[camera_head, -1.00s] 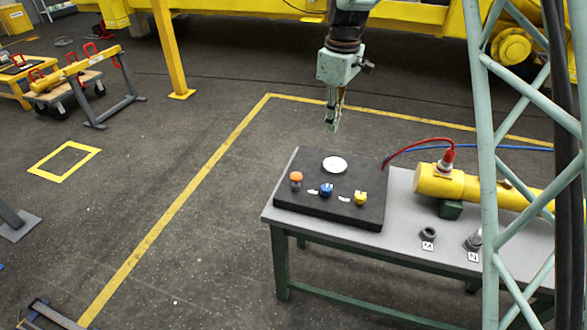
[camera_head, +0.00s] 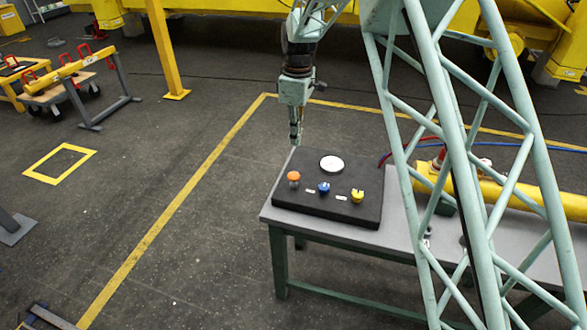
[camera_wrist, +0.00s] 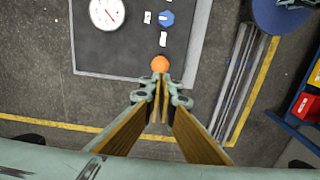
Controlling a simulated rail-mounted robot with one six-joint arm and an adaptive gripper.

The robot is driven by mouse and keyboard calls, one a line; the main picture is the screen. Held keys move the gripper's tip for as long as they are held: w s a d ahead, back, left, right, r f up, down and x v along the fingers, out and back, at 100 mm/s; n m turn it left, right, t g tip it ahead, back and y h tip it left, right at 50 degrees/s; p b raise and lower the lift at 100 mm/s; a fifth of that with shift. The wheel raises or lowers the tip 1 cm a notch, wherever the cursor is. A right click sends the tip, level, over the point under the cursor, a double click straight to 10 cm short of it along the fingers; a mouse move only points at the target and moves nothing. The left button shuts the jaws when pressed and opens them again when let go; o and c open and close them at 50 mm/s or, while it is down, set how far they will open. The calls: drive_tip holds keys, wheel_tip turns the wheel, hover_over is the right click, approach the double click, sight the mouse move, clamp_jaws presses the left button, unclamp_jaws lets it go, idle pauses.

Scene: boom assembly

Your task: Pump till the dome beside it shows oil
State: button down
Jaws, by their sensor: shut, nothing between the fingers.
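A black control board (camera_head: 345,214) lies on the grey bench. An orange-topped round button (camera_head: 293,176) stands at its left edge; it shows as an orange disc in the wrist view (camera_wrist: 160,63). A blue knob (camera_head: 324,188) and a yellow knob (camera_head: 357,196) sit to its right; the blue one also shows in the wrist view (camera_wrist: 167,18). A white dial (camera_head: 331,163) lies behind them, with a red needle in the wrist view (camera_wrist: 107,12). My gripper (camera_head: 295,142) is shut and empty, above the board's back left corner. I cannot make out an oil dome.
The grey bench (camera_head: 400,240) carries a yellow cylinder (camera_head: 500,195) with red and blue hoses, partly behind my lattice arm. A yellow floor line (camera_head: 190,197) runs left of the bench. The floor there is clear.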

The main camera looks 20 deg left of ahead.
sight(295, 174)
drive_tip(key=shift+f, duration=0.1)
idle(0.3)
drive_tip(key=shift+a+f, duration=0.15)
drive_tip(key=shift+f, duration=6.75)
drive_tip(key=shift+f+b, duration=0.65)
drive_tip(key=shift+f, duration=0.8)
drive_tip(key=shift+r, duration=0.15)
wheel_tip(295, 174, up, 14)
drive_tip(key=p, duration=0.1)
drive_tip(key=shift+d, duration=0.2)
